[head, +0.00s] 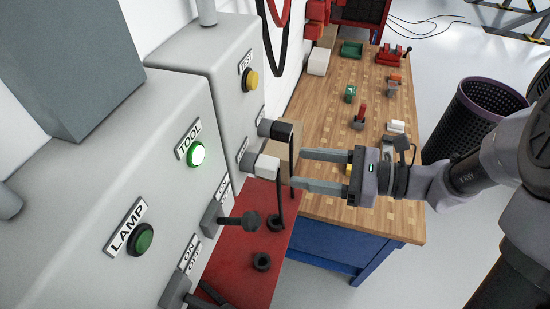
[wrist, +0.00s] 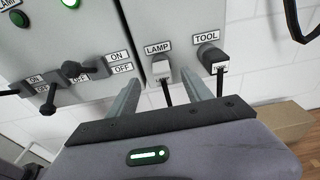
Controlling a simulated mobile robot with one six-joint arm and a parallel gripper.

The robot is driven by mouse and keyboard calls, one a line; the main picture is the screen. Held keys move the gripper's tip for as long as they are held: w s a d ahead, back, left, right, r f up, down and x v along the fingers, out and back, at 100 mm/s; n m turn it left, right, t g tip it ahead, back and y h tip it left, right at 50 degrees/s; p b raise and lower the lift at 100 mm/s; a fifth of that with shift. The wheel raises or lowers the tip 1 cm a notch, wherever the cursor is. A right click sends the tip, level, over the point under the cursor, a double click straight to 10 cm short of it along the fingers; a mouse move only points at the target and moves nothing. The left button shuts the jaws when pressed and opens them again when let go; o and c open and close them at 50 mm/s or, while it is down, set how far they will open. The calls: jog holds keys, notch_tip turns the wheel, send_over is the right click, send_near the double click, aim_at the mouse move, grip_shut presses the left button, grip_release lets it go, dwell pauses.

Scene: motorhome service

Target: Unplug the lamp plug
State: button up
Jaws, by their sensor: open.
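The lamp plug is a white block (head: 265,166) on the side of the grey box, with a dark cord hanging down. In the wrist view the white lamp plug (wrist: 162,70) sits in its socket under the LAMP label (wrist: 158,48). The black tool plug (head: 283,132) sits beside it, under the TOOL label (wrist: 206,37) in the wrist view. My gripper (head: 299,169) is open and empty, pointing at the plugs. In the wrist view my fingertips (wrist: 161,79) lie to either side of the white plug, with no clear contact.
The TOOL light (head: 196,156) is lit green; the LAMP light (head: 139,239) is dark green. Switch levers (head: 241,221) stick out near the plugs. A wooden workbench (head: 335,100) with small parts lies behind my gripper. A dark bin (head: 470,120) stands at right.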

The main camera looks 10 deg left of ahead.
aim_at(275, 164)
jog(key=a, duration=0.5)
jog(key=a+f, duration=0.1)
jog(key=a, duration=0.2)
jog(key=shift+w+f+p, duration=0.1)
jog(key=shift+w+p, duration=0.2)
jog(key=shift+w, duration=0.05)
jog(key=shift+d, duration=0.1)
grip_shut()
jog(key=c, duration=0.8)
grip_release()
grip_shut()
jog(key=shift+d, duration=0.2)
